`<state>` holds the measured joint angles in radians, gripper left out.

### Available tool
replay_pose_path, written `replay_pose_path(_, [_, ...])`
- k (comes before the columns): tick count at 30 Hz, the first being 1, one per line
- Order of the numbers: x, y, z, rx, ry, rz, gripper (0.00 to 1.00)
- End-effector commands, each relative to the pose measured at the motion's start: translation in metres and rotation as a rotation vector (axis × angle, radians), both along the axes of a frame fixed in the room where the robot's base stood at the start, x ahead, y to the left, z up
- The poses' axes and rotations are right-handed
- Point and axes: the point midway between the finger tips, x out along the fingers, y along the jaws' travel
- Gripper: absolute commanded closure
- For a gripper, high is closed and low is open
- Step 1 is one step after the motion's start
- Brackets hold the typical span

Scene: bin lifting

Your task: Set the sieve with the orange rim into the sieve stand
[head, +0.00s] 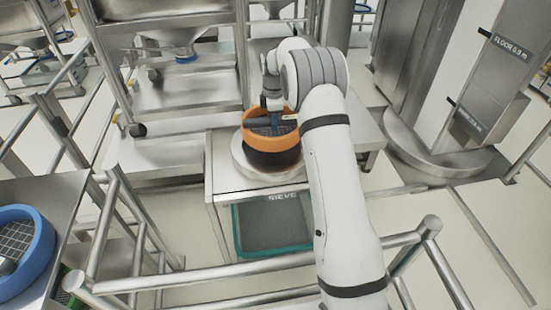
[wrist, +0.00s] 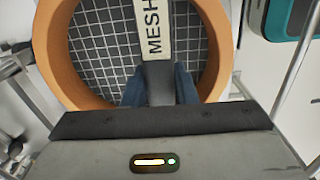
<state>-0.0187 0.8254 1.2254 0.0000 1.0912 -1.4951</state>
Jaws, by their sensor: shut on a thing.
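The sieve with the orange rim (head: 256,139) is at the middle of the head view, over the round sieve stand (head: 243,171) on a steel table. A dark band shows between the orange rim and the pale stand; I cannot tell whether the sieve is fully seated. In the wrist view the orange rim (wrist: 215,38) surrounds a grey mesh, with a bar marked "MESH" (wrist: 154,40) across it. My gripper (wrist: 160,88) is shut on this bar. In the head view my gripper (head: 272,122) is inside the rim, partly hidden by my arm.
A blue-rimmed sieve (head: 42,250) lies on a steel surface at the lower left. A teal bin (head: 236,235) sits under the stand's table, marked "SIEVE". Steel railings (head: 250,272) run in front. A steel column (head: 480,95) stands at the right.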

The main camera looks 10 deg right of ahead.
Motion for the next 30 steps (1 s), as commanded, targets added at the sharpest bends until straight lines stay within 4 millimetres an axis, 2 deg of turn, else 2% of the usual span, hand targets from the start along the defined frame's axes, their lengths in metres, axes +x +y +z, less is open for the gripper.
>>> replay_pose_path(5, [0.006,0.000,-0.012,0.000,-0.001,0.058,1.00])
replay_pose_path(12, [0.005,0.000,-0.049,0.000,0.000,0.058,1.00])
replay_pose_path(17, [0.005,0.000,-0.063,0.000,-0.001,0.057,1.00])
replay_pose_path(24, [0.005,0.001,-0.100,0.000,0.000,0.056,1.00])
replay_pose_path(30, [0.005,0.001,-0.101,0.000,-0.002,0.056,1.00])
